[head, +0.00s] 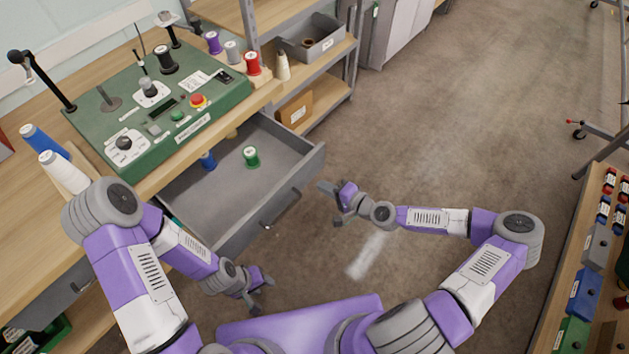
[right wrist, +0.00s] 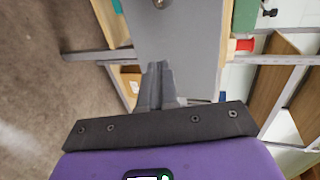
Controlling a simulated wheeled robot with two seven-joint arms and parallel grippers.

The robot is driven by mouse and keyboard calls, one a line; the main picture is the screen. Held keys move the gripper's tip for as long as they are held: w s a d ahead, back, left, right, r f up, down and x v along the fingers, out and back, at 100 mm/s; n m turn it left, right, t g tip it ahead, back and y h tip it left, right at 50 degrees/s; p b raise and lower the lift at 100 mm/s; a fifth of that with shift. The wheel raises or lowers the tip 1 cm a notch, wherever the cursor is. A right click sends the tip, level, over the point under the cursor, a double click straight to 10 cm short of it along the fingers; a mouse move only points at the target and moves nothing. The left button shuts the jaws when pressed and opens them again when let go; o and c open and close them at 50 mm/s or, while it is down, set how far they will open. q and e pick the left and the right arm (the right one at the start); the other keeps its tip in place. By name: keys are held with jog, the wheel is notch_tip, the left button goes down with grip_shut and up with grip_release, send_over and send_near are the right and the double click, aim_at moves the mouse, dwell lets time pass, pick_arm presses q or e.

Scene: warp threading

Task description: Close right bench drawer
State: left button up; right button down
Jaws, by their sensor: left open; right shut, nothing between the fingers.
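The right bench drawer (head: 216,208) stands open below the green control box. Its grey front has a dark bar handle (head: 283,207). A green spool (head: 251,157) and a blue spool (head: 207,160) stand inside it. My right gripper (head: 327,190) is shut and empty, out in front of the right end of the drawer front. In the right wrist view its closed fingers (right wrist: 155,84) point at the grey drawer front (right wrist: 172,38); whether they touch it I cannot tell. My left gripper (head: 266,284) is open and empty, low before the drawer's left end.
The green control box (head: 160,120) and several thread spools stand on the wooden bench. A shelf with a grey bin (head: 312,38) and a cardboard box (head: 294,108) stands beyond the drawer. A rack with small bins (head: 588,290) is at right. The floor between is clear.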

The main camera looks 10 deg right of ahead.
aim_at(306, 176)
jog(key=shift+w+a, duration=1.4)
jog(key=shift+w, duration=0.3)
jog(key=shift+w, duration=0.1)
